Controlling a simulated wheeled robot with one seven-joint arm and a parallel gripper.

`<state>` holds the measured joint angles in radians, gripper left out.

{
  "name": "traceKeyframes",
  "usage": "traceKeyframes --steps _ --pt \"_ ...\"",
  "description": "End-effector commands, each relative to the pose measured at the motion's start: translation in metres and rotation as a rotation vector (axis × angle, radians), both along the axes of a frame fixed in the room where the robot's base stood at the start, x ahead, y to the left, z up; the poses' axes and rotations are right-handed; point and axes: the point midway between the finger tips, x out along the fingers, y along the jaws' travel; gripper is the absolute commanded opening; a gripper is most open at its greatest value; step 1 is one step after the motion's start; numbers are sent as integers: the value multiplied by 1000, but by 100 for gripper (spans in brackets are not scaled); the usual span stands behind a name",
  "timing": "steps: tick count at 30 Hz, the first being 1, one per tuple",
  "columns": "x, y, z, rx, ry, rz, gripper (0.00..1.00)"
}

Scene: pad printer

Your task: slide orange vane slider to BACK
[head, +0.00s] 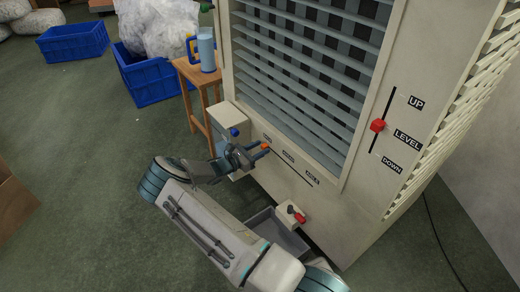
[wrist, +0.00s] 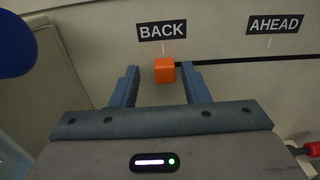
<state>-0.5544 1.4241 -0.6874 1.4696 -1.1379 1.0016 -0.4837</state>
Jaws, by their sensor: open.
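The orange vane slider (wrist: 165,70) is a small block on the beige machine panel. In the wrist view it sits just below the BACK label (wrist: 163,31), at the left end of a dark slot (wrist: 240,61). The tick under BACK points down at it. The slider also shows in the head view (head: 266,146), partly behind my gripper. My gripper (wrist: 160,80) is open, with one finger on each side of the slider near the fingertips. I cannot tell whether either finger touches it.
The AHEAD label (wrist: 275,24) is further right along the slot. A red vertical slider (head: 377,125) is at LEVEL on the right. A blue knob (head: 234,132) is close left of my gripper, and a red-handled valve (head: 297,214) is below. A wooden stand (head: 197,78) is behind.

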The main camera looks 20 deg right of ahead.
Motion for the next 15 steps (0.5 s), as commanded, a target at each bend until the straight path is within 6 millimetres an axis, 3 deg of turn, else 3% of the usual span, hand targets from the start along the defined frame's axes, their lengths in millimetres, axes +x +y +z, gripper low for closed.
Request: traceKeyframes --steps 5,15 --pt "-4 17 2 0 0 2 42" --pt "-22 88 2 1 0 0 42"
